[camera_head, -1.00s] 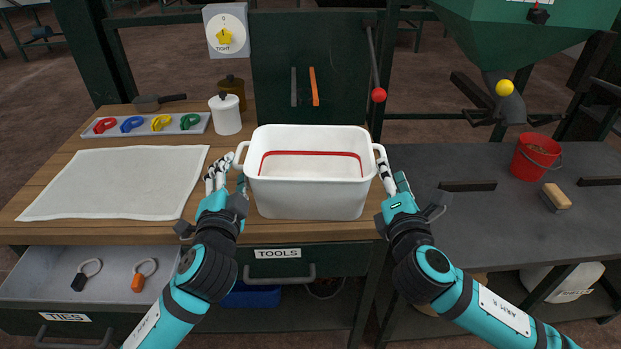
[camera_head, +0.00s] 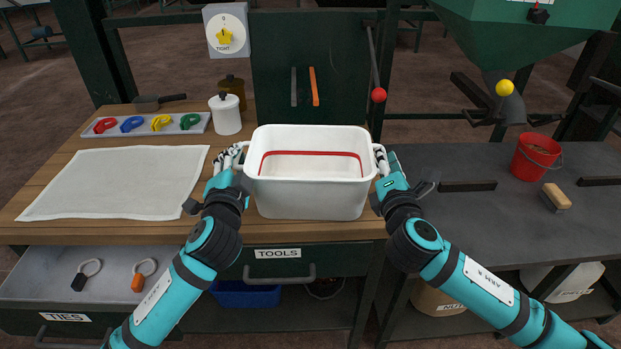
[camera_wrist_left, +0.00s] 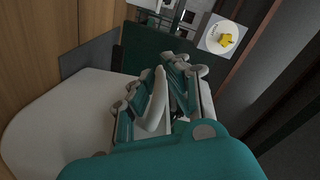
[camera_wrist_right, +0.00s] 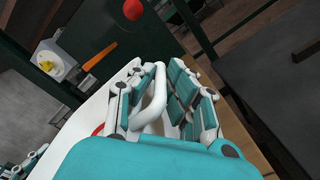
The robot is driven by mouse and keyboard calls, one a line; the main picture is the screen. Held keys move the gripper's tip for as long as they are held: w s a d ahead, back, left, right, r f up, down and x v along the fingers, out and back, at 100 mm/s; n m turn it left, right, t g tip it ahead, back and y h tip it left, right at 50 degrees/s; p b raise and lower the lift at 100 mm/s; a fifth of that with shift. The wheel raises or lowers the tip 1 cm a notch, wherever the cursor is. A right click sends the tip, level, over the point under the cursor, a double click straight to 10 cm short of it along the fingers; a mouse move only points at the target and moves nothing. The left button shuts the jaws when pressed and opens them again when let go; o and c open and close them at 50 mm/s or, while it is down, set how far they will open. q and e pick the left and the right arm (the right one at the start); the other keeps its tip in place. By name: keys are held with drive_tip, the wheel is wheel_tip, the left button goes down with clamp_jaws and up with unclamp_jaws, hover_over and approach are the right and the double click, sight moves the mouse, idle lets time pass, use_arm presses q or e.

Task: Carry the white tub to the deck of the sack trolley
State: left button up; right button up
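The white tub (camera_head: 310,195), with a red line inside, stands upright on the wooden bench. Its handles stick out at the left and right ends. My left gripper (camera_head: 229,156) is at the left handle; in the left wrist view that handle (camera_wrist_left: 153,104) lies between its spread fingers. My right gripper (camera_head: 386,160) is at the right handle; in the right wrist view the handle (camera_wrist_right: 151,100) runs between its fingers, with gaps visible. Both look open, though finger contact is partly hidden. I see no sack trolley in these views.
A white cloth (camera_head: 118,182) and a tray of coloured clips (camera_head: 146,124) lie left of the tub. A white canister (camera_head: 225,114) stands behind my left gripper. The ties drawer (camera_head: 110,277) is open below. A red bucket (camera_head: 535,157) and brush (camera_head: 556,197) sit on the dark right-hand table.

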use_arm(q)
clamp_jaws()
use_arm(e)
clamp_jaws()
